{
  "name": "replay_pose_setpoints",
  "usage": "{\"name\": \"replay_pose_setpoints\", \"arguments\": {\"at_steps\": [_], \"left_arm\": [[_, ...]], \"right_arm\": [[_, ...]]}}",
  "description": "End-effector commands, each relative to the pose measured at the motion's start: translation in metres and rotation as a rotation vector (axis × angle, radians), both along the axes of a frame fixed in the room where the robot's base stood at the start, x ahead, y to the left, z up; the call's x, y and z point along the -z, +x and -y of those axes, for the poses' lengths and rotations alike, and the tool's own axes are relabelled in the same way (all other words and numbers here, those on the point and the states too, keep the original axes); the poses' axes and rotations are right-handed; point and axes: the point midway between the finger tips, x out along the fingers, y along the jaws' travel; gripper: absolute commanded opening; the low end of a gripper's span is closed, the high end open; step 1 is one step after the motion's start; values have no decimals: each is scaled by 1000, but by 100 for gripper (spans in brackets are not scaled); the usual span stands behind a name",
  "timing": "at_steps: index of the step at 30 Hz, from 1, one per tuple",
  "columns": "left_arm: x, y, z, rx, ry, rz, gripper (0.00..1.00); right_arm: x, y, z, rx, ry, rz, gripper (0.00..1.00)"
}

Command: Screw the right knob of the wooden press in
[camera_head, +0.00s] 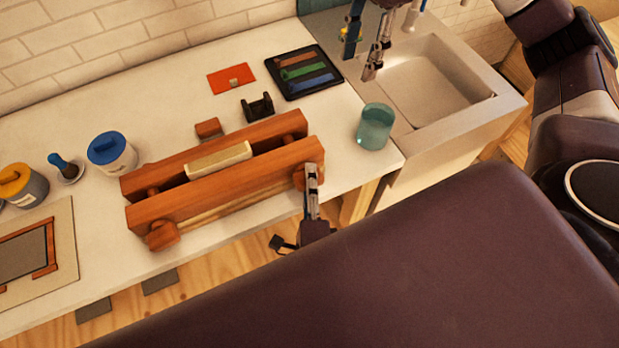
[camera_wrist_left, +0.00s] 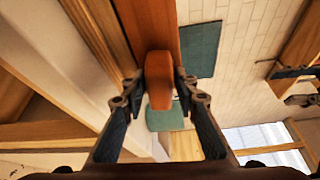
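The wooden press (camera_head: 165,210) lies on the white counter, two long reddish beams with a pale block (camera_head: 218,160) between them. Its right knob (camera_head: 300,178) is at the front beam's right end, partly hidden by my left gripper (camera_head: 311,168). In the left wrist view the knob (camera_wrist_left: 158,75) sits between the two fingertips (camera_wrist_left: 158,88), which appear to touch its sides. The left knob (camera_head: 162,235) stands out from the front beam. My right gripper (camera_head: 361,66) is empty near the sink, its fingers apart.
A teal cup (camera_head: 375,127) stands right of the press near the counter edge. A black tray (camera_head: 286,92) with coloured strips, a red card (camera_head: 231,78) and a black holder (camera_head: 257,107) lie behind it. A blue-lidded jar (camera_head: 112,153) stands to the left. The sink (camera_head: 475,92) is at the right.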

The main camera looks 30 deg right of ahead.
Motion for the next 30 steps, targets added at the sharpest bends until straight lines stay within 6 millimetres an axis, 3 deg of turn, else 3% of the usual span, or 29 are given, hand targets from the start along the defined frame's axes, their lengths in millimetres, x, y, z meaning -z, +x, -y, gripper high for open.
{"name": "replay_pose_setpoints", "arguments": {"at_steps": [3,27,28,30], "left_arm": [[0,0,0,0,0,0,3],[1,0,-1,-1,127,2,3],[1,0,-1,-2,126,1,30],[1,0,-1,-1,126,2,38]], "right_arm": [[0,0,0,0,0,0,39],[0,0,0,0,0,0,39],[0,0,0,0,0,0,39],[0,0,0,0,0,0,39]]}}
